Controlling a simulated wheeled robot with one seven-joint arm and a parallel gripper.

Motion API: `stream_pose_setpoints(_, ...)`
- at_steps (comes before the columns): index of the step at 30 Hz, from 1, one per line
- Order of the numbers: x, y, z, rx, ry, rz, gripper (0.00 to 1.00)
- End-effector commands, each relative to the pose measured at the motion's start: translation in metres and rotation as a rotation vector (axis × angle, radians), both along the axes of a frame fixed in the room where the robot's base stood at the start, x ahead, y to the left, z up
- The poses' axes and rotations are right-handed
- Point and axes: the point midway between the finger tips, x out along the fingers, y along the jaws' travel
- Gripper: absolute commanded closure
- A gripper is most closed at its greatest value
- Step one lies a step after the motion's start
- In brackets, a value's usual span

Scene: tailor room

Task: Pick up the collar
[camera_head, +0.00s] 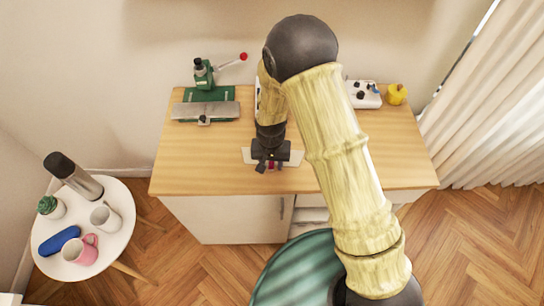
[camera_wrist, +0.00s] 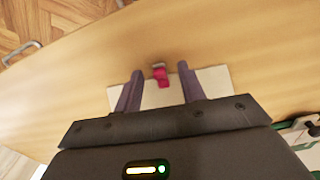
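A small red-pink object (camera_wrist: 160,76), which I take to be the collar, lies on a pale flat sheet (camera_wrist: 213,78) on the wooden table. In the wrist view it shows between the two dark fingers of my gripper (camera_wrist: 160,69), with space on both sides. The gripper is open and holds nothing. In the head view my gripper (camera_head: 268,167) is low over the sheet (camera_head: 296,158) near the table's front edge. Only a bit of red shows there by the fingers; the rest is hidden.
The wooden table (camera_head: 205,160) is clear left and right of the sheet. A green press (camera_head: 205,92) with a grey plate stands at the back left. A white device (camera_head: 364,96) and a yellow object (camera_head: 397,94) stand at the back right. A round side table (camera_head: 118,222) holds cups and a bottle.

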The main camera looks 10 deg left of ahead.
Motion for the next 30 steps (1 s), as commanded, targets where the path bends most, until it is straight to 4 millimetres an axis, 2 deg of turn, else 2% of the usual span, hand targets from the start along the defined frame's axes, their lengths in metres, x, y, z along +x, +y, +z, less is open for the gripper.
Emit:
stream_pose_setpoints(16,0.0001,-0.0001,-0.0011,0.0,0.0,0.0,0.6)
stream_pose_setpoints(22,0.0001,-0.0002,-0.0011,0.0,0.0,0.0,0.99)
stream_pose_setpoints(30,0.0001,-0.0001,-0.0011,0.0,0.0,0.0,1.0)
